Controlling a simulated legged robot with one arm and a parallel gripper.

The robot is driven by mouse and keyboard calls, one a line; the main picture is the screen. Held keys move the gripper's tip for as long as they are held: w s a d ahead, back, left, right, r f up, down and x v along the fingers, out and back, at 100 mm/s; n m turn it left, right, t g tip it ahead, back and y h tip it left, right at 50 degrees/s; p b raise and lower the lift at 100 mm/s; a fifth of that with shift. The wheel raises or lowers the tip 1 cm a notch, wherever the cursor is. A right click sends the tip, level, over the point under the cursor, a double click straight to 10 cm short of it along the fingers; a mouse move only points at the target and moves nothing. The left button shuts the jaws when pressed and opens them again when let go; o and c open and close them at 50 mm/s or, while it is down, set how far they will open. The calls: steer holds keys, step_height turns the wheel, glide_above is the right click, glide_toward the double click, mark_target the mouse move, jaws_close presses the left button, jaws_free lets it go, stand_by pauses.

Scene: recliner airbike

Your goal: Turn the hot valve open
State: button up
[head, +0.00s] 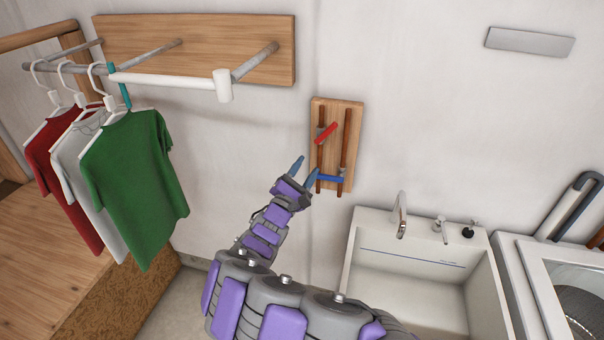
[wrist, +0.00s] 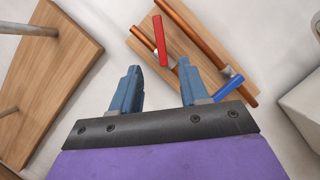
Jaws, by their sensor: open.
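The hot valve's red handle (head: 326,133) sits on the left copper pipe of a small wooden board (head: 331,110) on the wall. It is slanted in the head view. The blue valve handle (head: 330,178) lies lower on the board, roughly level across the pipes. My gripper (head: 304,169) is open and empty, in front of the board's lower left. In the wrist view my gripper (wrist: 160,78) has its two blue fingers apart. The red handle (wrist: 159,40) shows beyond and between the fingertips, apart from them. The blue handle (wrist: 227,90) is beside the right finger.
A white sink (head: 400,250) with a faucet (head: 400,215) stands at lower right, beside a washing machine (head: 560,270).

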steer(key=shift+s+a+f, duration=0.2)
steer(key=shift+s+a, duration=0.1)
steer(key=shift+s, duration=0.3)
